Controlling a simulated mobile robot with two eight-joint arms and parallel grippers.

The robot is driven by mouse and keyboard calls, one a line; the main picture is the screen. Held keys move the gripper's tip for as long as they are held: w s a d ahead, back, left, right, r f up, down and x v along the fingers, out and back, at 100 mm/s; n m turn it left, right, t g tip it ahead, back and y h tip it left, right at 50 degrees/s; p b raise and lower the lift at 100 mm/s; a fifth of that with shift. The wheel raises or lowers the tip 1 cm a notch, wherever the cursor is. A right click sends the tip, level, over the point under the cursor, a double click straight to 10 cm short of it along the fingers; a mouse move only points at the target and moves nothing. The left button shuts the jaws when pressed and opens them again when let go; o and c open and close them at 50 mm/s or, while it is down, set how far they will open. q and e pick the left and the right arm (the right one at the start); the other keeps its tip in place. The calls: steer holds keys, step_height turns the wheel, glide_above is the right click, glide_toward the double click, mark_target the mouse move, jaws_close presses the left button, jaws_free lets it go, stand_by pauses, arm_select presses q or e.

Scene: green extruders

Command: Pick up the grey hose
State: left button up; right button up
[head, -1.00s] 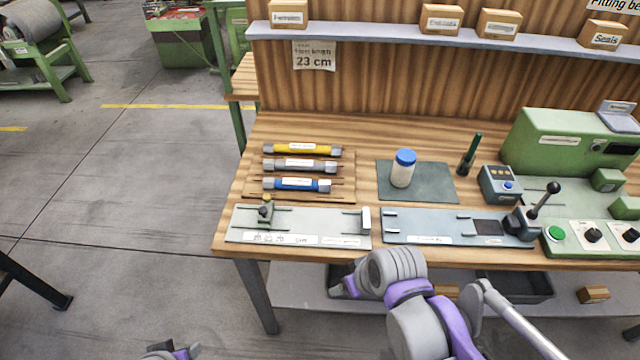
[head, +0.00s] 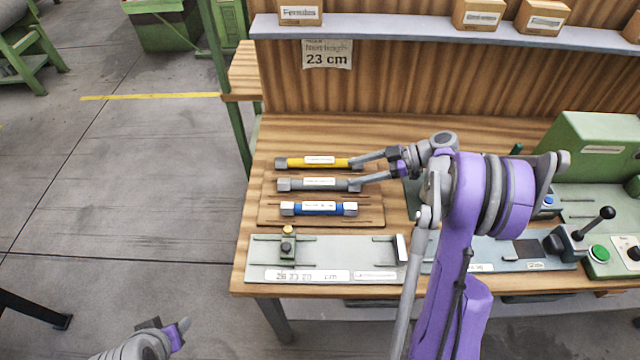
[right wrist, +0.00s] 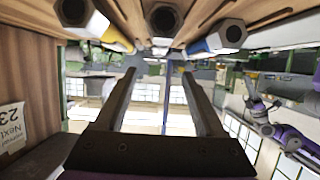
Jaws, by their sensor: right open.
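The grey hose (head: 325,184) lies in the middle of three hoses on a wooden rack, with metal ends and a white label. My right gripper (head: 360,171) is open at its right end, its two fingers pointing left. One finger is near the yellow hose's right end and the other near the grey hose's. In the right wrist view the grey hose's end (right wrist: 163,20) shows at the top, between the lines of the two spread fingers (right wrist: 165,85). Whether they touch anything is unclear. My left gripper (head: 168,336) is low at the left, away from the bench; its jaw opening is unclear.
The yellow hose (head: 318,162) lies behind the grey one and the blue hose (head: 318,208) in front. A measuring fixture (head: 330,255) stands at the bench's front edge. The green machine (head: 590,150) is at the right. My right arm covers the bench's middle.

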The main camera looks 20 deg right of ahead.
glide_toward(316, 181)
steer(key=x, duration=0.3)
steer(key=shift+w+a+f, duration=0.1)
steer(key=shift+w+a, duration=0.05)
steer(key=p+x, duration=0.1)
steer(key=x, duration=0.4)
steer(key=shift+a, duration=0.1)
arm_select(q)
steer(key=shift+w+r, duration=0.3)
steer(key=shift+r, duration=0.2)
steer(key=shift+w+r, duration=0.3)
steer(key=shift+r, duration=0.2)
arm_select(e)
steer(key=shift+c, duration=0.3)
jaws_close()
